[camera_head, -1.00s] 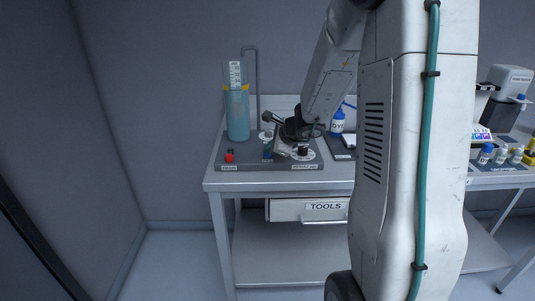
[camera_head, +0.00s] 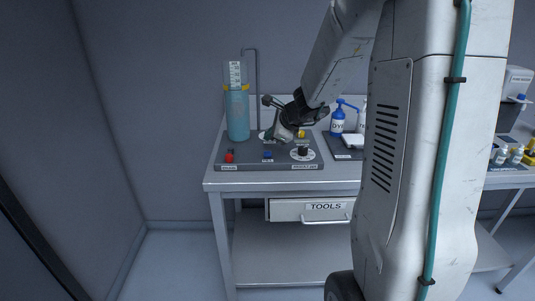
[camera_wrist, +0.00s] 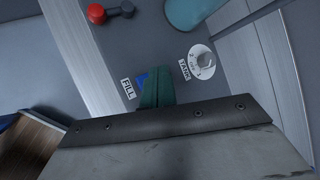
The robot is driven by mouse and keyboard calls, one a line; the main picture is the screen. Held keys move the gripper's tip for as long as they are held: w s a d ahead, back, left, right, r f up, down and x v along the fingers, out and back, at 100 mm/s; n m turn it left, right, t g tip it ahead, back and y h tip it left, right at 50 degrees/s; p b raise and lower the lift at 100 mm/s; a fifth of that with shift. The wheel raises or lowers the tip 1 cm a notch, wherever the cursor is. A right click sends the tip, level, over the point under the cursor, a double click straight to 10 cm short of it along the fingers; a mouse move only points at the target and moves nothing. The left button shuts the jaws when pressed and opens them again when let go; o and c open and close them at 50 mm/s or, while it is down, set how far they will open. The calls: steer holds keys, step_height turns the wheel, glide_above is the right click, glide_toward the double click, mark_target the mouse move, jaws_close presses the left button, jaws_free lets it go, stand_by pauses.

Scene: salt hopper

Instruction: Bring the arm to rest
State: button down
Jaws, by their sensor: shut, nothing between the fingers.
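My gripper (camera_head: 274,136) is above the control panel on the left table (camera_head: 210,180), its fingers pointing down and left. In the wrist view the shut fingers (camera_wrist: 156,92) show as a dark green tip with nothing held. They partly hide a blue part beside the FILL label (camera_wrist: 128,88). My arm reaches in from the right, bent at the elbow.
A teal-filled clear cylinder (camera_head: 238,115) stands at the panel's back left, close to my gripper. A blue bottle (camera_head: 338,122) stands to the right. A TOOLS drawer (camera_head: 308,210) is under the tabletop. The floor at left (camera_head: 175,265) is clear.

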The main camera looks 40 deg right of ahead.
steer(key=shift+r, duration=0.9)
steer(key=s+a+n+g+y, duration=0.3)
steer(key=s+a+n+g, duration=0.2)
steer(key=s+a+n, duration=0.8)
steer(key=s+a+r+n+g+h, duration=0.1)
steer(key=s+a+r+n+h, duration=0.1)
steer(key=s+n, duration=0.4)
steer(key=s+a+r+n+g+h, duration=0.1)
steer(key=s+a+r+n, duration=0.3)
steer(key=s, duration=1.1)
steer(key=shift+a+n+g+h, duration=0.15)
steer(key=shift+n+g+h, duration=0.35)
steer(key=shift+n, duration=0.7)
steer(key=shift+r, duration=0.1)
